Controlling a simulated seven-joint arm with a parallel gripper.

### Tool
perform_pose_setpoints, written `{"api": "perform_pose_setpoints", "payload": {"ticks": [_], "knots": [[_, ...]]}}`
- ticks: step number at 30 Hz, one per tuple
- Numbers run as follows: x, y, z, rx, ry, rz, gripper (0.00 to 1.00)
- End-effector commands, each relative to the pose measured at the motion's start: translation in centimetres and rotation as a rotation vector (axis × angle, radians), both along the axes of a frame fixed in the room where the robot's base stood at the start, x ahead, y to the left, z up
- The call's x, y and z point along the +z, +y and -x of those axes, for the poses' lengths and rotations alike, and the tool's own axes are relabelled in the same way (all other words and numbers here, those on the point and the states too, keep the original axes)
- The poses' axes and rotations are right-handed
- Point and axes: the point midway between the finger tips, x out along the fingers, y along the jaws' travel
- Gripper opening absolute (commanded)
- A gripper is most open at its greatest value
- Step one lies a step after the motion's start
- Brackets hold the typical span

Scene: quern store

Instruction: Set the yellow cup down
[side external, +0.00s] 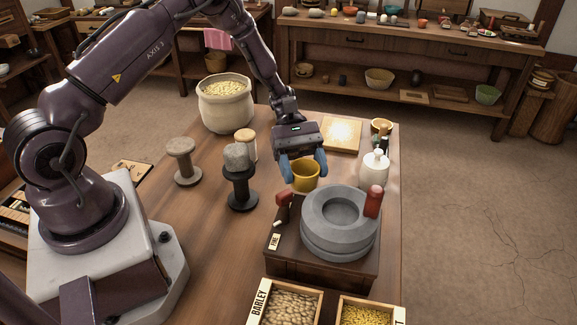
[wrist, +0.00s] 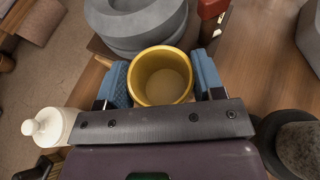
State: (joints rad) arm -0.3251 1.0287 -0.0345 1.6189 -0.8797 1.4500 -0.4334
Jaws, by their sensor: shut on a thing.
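The yellow cup (side external: 304,176) is between the blue fingers of my gripper (side external: 304,166), just behind the grey stone quern (side external: 340,222) in the side external view. In the wrist view the cup (wrist: 161,76) is seen from above, mouth up, with a pale layer or floor inside. My gripper (wrist: 160,80) is shut on it, one blue finger on each side. The quern's stone ring (wrist: 135,25) is beyond the cup in the wrist view. I cannot tell whether the cup's base touches the table (side external: 215,215) or is a little above it.
A white bottle (side external: 375,169) stands right of the cup, with a wooden board (side external: 341,134) behind. A black stand with a grey stone (side external: 237,157) is to the left. The quern has a red handle (side external: 374,200) and a wooden base (side external: 320,266). A large grain pot (side external: 226,105) stands at the back left.

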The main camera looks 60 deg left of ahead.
Motion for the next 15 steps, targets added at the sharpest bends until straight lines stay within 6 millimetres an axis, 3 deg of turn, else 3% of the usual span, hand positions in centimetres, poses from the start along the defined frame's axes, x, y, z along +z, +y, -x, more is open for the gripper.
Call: {"api": "perform_pose_setpoints", "payload": {"ticks": [6, 15], "knots": [[-0.5, 2.2, -2.9, 0.432, 0.001, -0.001, 0.37], [-1.2, 4.2, -4.4, 0.661, -0.002, 0.001, 0.37]]}}
